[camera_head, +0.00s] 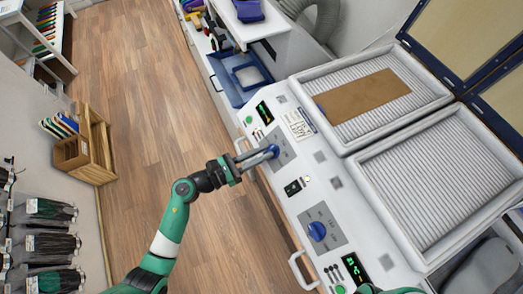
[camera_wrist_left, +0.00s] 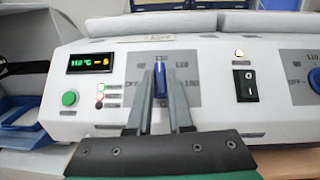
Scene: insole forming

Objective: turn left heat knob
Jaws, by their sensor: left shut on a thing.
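The left heat knob (camera_wrist_left: 160,82) is blue and sits on a grey dial plate (camera_wrist_left: 189,92) on the white sloped panel. It stands upright, pointing at the top mark, with OFF at lower left. My left gripper (camera_wrist_left: 161,84) is shut on it, one finger on each side. In the head view the left gripper (camera_head: 271,152) reaches the panel from the left and its fingers cover part of the knob (camera_head: 274,149). A second blue knob (camera_head: 317,231) sits on its own dial nearer the front. My right gripper is not in view.
A lit display (camera_wrist_left: 90,62) and a green button (camera_wrist_left: 69,98) are left of the dial; a black rocker switch (camera_wrist_left: 245,85) is right. Two ribbed white beds lie behind the panel, one bearing a brown sheet (camera_head: 362,95). The wooden floor (camera_head: 140,60) is clear.

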